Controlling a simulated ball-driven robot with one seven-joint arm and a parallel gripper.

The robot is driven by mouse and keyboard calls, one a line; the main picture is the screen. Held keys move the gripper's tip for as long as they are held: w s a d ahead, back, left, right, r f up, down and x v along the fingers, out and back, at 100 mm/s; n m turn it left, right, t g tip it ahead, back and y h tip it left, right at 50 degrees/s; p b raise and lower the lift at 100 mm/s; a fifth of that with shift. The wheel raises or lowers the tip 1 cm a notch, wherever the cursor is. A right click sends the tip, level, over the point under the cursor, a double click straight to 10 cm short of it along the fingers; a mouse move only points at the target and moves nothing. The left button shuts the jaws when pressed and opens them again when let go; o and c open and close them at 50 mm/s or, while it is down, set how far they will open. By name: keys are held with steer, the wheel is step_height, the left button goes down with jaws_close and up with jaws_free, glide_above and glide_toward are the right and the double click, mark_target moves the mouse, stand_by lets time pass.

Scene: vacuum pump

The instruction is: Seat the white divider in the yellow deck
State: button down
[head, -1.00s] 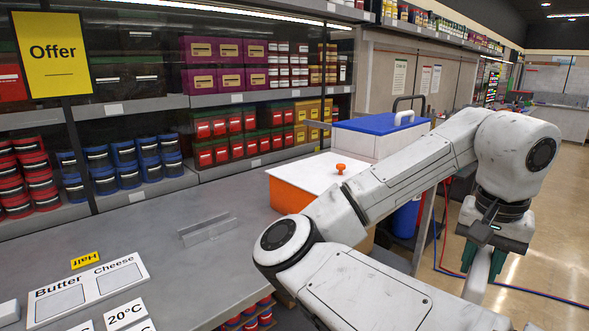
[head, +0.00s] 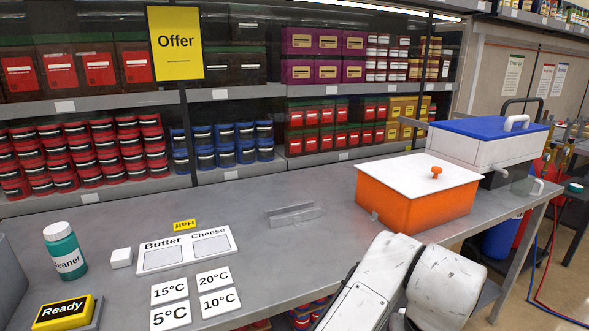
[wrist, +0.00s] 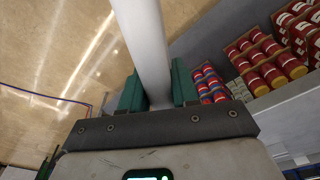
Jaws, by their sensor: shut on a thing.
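In the wrist view my gripper (wrist: 157,85) is shut on a long, smooth white piece (wrist: 145,40), which looks like the white divider. The green fingers press on it from both sides, and it runs up out of the top of the picture. Its far end is out of view. The head view shows only part of my arm at the bottom, and neither my gripper nor the white piece. I cannot make out a yellow deck in either view.
A grey counter (head: 330,237) carries an orange box (head: 410,210) with a white lid, a white cooler (head: 470,150) with a blue lid, a clear bracket (head: 293,214), a teal bottle (head: 65,252) and a yellow Ready block (head: 62,312). Stocked shelves stand behind.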

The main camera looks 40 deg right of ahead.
steer(key=w+a+f+n+y, duration=0.1)
steer(key=w+a+f+n, duration=0.8)
steer(key=w+a+f, duration=0.7)
steer(key=w, duration=0.2)
steer(key=shift+w+a+f+n+t, duration=0.3)
steer(key=shift+w+a+f, duration=0.05)
steer(key=shift+a, duration=0.05)
steer(key=shift+s+a+f, duration=0.1)
steer(key=shift+s, duration=0.05)
